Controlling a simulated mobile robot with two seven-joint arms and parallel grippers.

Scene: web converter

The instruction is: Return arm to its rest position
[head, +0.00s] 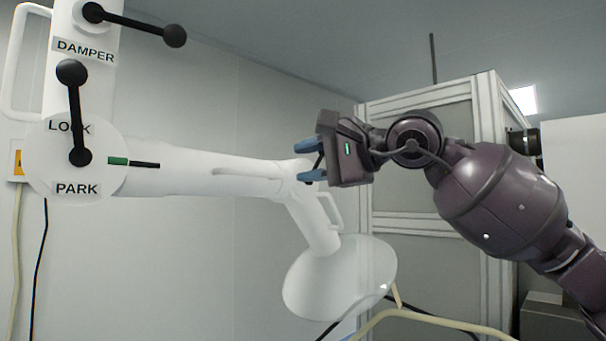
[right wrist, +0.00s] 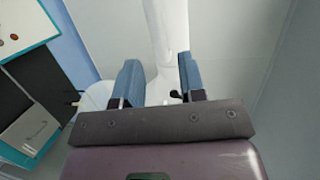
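A large white jointed arm (head: 190,174) reaches across the head view from a round hub on the left to a wide round white disc (head: 345,285) low in the middle. The hub carries labels LOCK and PARK and a black ball-ended lever (head: 75,112); a second black lever (head: 135,23) sits by the DAMPER label above. My right gripper (head: 308,160) points left, with its blue fingers apart, overlapping the white arm's elbow in the picture. In the right wrist view, a white column shows beyond the gap of the open gripper (right wrist: 158,68). Contact cannot be told. My left gripper is out of view.
A grey framed cabinet (head: 420,200) stands behind my right arm. Cream and black cables (head: 430,318) run low in front. The right wrist view shows a blue-edged panel (right wrist: 28,25) and dark surfaces at left. The pale wall behind is plain.

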